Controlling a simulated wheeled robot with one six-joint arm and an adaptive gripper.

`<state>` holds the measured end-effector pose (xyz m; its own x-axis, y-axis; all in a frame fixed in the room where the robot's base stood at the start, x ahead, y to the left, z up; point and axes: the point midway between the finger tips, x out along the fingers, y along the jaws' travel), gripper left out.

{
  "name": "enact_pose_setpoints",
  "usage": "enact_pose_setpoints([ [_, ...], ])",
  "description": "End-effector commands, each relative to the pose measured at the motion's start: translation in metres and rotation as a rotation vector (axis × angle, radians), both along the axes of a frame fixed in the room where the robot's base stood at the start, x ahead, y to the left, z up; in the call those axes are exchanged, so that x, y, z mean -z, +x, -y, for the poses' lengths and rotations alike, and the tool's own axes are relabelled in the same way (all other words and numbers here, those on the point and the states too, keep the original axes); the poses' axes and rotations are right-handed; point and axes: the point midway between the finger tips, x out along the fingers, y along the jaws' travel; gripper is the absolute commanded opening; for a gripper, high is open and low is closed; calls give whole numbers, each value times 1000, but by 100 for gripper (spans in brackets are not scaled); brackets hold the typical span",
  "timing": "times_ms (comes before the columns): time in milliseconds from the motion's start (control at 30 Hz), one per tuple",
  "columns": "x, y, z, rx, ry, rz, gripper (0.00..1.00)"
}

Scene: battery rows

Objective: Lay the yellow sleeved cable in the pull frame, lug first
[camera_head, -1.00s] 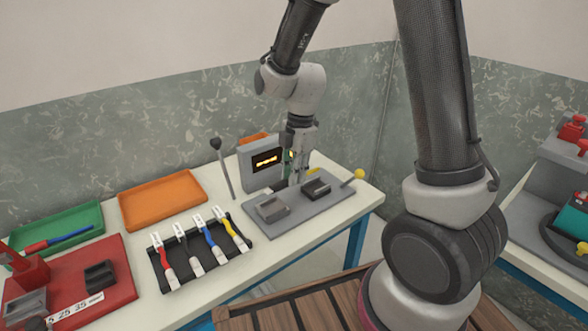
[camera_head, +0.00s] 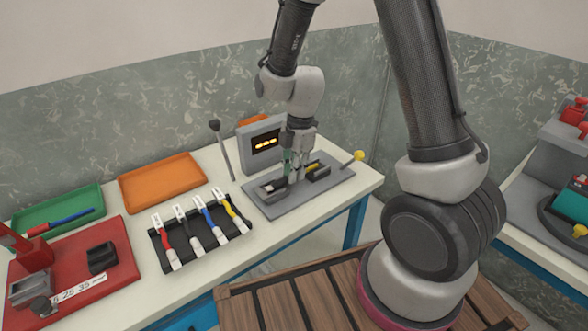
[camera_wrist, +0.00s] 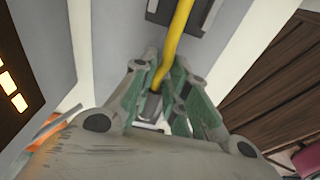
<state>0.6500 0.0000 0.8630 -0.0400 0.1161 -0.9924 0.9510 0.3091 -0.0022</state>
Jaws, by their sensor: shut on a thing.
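The pull frame is a grey plate (camera_head: 262,208) with a left block (camera_head: 264,191), a right block (camera_head: 319,174) and an upright display (camera_head: 265,143). My gripper (camera_head: 297,178) is low between the two blocks. In the wrist view its green-padded fingers (camera_wrist: 163,98) are shut on the yellow cable (camera_wrist: 176,48). The cable runs from between the fingers to a dark block at the top of that view. A pale piece, perhaps the lug, shows at the left block in the head view. The fingers hide part of the cable, so I cannot tell how fully it is seated.
An orange tray (camera_head: 160,184), a green tray (camera_head: 52,208) and a red fixture (camera_head: 121,262) stand left.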

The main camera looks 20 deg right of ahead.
Motion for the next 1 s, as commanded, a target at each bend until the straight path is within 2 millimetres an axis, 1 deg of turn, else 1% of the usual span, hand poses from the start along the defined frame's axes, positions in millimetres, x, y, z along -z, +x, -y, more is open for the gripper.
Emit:
enact_pose_setpoints([
  [67,0,0,0,0,0,0,0],
  [100,0,0,0,0,0,0,23],
  [200,0,0,0,0,0,0,41],
  [467,0,0,0,0,0,0,41],
  [567,-4,1,0,-1,0,1,41],
  [667,-15,2,1,-1,1,4,41],
  [767,-35,2,4,0,2,6,41],
  [900,-68,4,8,1,2,7,41],
  [1000,-88,5,10,1,1,6,41],
])
